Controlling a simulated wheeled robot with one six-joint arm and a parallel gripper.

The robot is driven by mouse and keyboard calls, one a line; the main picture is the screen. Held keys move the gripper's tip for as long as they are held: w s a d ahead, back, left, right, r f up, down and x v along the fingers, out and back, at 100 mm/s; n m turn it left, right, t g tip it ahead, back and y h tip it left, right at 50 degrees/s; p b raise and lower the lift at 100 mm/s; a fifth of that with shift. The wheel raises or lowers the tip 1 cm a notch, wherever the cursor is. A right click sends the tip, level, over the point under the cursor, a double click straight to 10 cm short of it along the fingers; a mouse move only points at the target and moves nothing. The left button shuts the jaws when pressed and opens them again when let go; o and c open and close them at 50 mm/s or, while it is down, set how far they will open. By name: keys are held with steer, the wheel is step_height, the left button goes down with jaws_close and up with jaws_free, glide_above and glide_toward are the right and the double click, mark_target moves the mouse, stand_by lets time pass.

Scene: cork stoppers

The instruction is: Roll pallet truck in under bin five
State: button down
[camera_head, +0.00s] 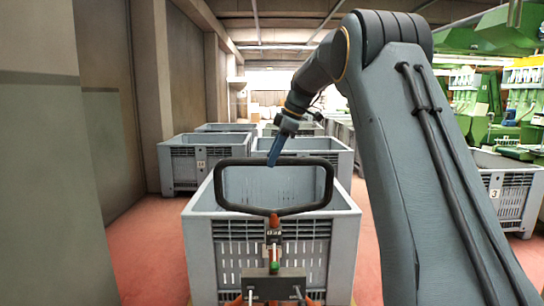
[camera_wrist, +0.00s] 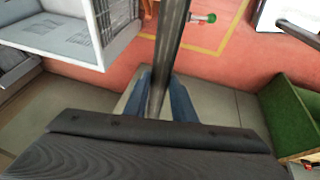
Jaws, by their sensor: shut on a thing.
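The pallet truck's black loop handle (camera_head: 274,211) stands upright in the middle of the head view, with its control head (camera_head: 274,250) below. My gripper (camera_head: 275,153) is at the handle's top bar. In the wrist view the dark bar (camera_wrist: 168,60) runs between the blue fingers of my gripper (camera_wrist: 160,98), which is shut on it. A large grey bin (camera_head: 335,245) stands straight ahead, behind the handle. No number five is readable on any bin. The truck's forks are hidden, so I cannot tell whether they are under the bin.
More grey bins stand behind, one at left (camera_head: 188,163) and one at centre (camera_head: 325,150). A bin marked 3 (camera_head: 507,195) is at right. A wall and pillars line the left. Red floor (camera_head: 150,250) is clear left of the near bin. Green machinery (camera_head: 490,110) stands at right.

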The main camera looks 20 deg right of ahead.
steer(key=shift+w+r, duration=0.15)
steer(key=shift+w, duration=0.05)
steer(key=c, duration=1.8)
jaws_free()
steer(key=o, duration=0.3)
steer(key=shift+w, duration=0.15)
steer(key=b+v, duration=0.1)
steer(key=v, duration=0.6)
steer(key=shift+s+d+r, duration=0.15)
steer(key=shift+s+r, duration=0.1)
